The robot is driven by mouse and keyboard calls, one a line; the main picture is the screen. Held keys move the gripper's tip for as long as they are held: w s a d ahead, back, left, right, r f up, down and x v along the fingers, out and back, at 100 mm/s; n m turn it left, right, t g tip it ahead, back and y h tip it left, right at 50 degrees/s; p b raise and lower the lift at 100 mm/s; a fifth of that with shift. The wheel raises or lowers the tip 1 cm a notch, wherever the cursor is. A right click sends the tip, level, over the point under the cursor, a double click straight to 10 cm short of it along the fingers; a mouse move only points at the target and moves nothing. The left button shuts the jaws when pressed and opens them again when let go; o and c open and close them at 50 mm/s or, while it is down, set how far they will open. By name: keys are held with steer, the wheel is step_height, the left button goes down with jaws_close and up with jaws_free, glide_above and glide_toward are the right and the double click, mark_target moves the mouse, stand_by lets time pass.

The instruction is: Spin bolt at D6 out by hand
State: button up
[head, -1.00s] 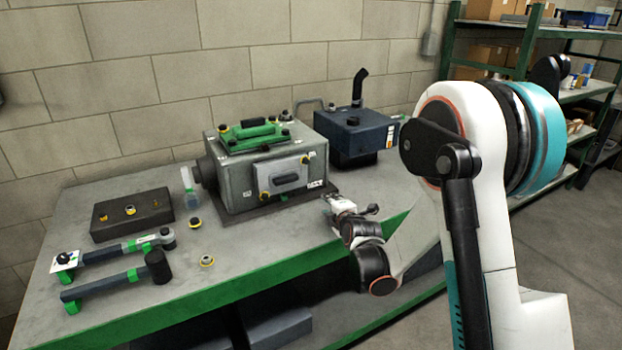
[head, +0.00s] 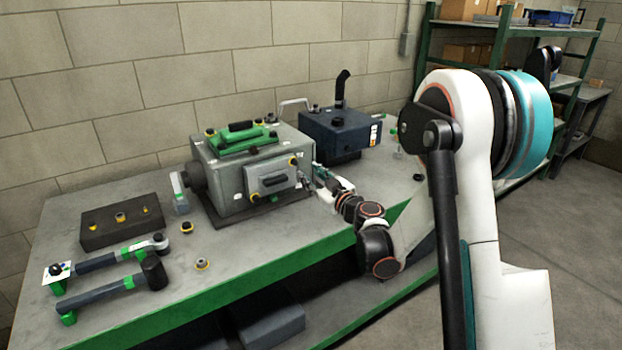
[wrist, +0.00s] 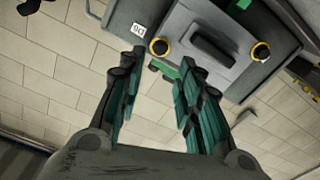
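A grey engine block (head: 218,168) stands on the bench, with a light side cover (head: 264,172) facing me. The cover has a dark handle (wrist: 213,50) and yellow-ringed dark bolts. In the wrist view, one bolt (wrist: 159,46) lies near the fingertip gap and another (wrist: 261,51) lies to the right. A small white label (wrist: 138,30) is beside the first bolt, but I cannot read it surely as D6. My gripper (wrist: 162,60) is open, its teal fingers spread on either side with nothing held. In the head view, my gripper (head: 316,177) is at the cover's right side; contact is unclear.
A dark blue box with a black pipe (head: 345,130) stands close behind my gripper. A dark block with fittings (head: 125,228), a ratchet tool (head: 105,260), a mallet (head: 108,290) and small loose parts (head: 201,264) occupy the left.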

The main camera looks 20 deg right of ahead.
mark_target(295, 163)
steer(key=shift+x, duration=4.15)
steer(key=shift+f, duration=0.1)
steer(key=shift+c, duration=0.4)
jaws_close()
steer(key=n, duration=0.4)
steer(key=shift+b, duration=0.4)
steer(key=n, duration=0.5)
steer(key=shift+b, duration=0.4)
steer(key=shift+o, duration=0.2)
jaws_free()
